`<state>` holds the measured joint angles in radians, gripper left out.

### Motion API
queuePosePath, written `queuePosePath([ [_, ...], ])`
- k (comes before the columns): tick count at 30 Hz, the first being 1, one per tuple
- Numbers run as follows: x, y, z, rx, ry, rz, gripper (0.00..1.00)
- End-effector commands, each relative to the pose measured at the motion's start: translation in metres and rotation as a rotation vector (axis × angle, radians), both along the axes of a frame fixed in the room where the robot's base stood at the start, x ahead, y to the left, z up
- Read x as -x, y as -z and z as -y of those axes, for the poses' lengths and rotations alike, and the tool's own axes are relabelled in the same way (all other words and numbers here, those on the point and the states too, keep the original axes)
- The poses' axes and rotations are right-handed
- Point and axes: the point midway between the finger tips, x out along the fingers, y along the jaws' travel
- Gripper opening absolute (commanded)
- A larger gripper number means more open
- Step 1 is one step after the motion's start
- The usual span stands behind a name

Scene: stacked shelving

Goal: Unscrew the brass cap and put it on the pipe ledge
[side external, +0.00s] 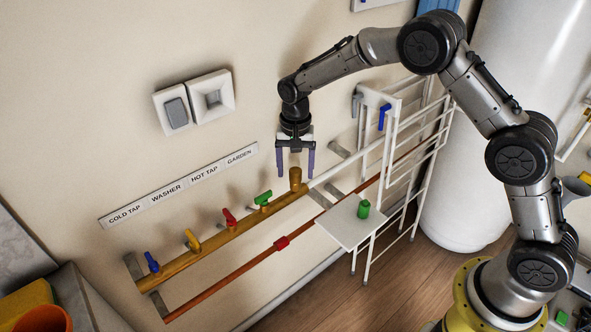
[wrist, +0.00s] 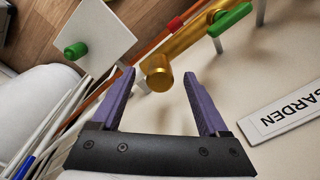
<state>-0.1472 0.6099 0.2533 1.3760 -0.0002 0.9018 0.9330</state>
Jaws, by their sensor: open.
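The brass cap (side external: 295,182) stands upright at the right end of the yellow-brass pipe (side external: 225,238). In the wrist view the cap (wrist: 159,80) appears between and just beyond my fingertips. My gripper (side external: 295,169) points down the wall with its two purple fingers spread, one on each side of the cap's top in the side view. The fingers (wrist: 160,72) are open and hold nothing; I cannot tell how deep the cap sits between them. A small white square ledge (side external: 338,231) is to the lower right of the cap, with a green knob-like piece (side external: 363,209) on it.
Green (side external: 263,198), red (side external: 229,218), yellow (side external: 192,240) and blue (side external: 152,262) tap handles line the pipe. A copper pipe with a red fitting (side external: 281,243) runs below. A white rack (side external: 400,165) stands right of my gripper. Wall between cap and label strip is clear.

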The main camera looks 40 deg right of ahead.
Motion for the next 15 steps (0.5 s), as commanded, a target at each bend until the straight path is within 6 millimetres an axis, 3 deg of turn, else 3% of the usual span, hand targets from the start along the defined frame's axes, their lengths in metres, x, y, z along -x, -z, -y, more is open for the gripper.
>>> queuePosePath([
  [11, 0.0002, 0.0067, 0.0001, 0.0, 0.0, 0.0, 0.78],
  [12, 0.0003, 0.0067, 0.0, 0.0, 0.0, 0.0, 0.76],
  [15, 0.0002, 0.0066, 0.0001, 0.0, 0.0, 0.0, 0.58],
])
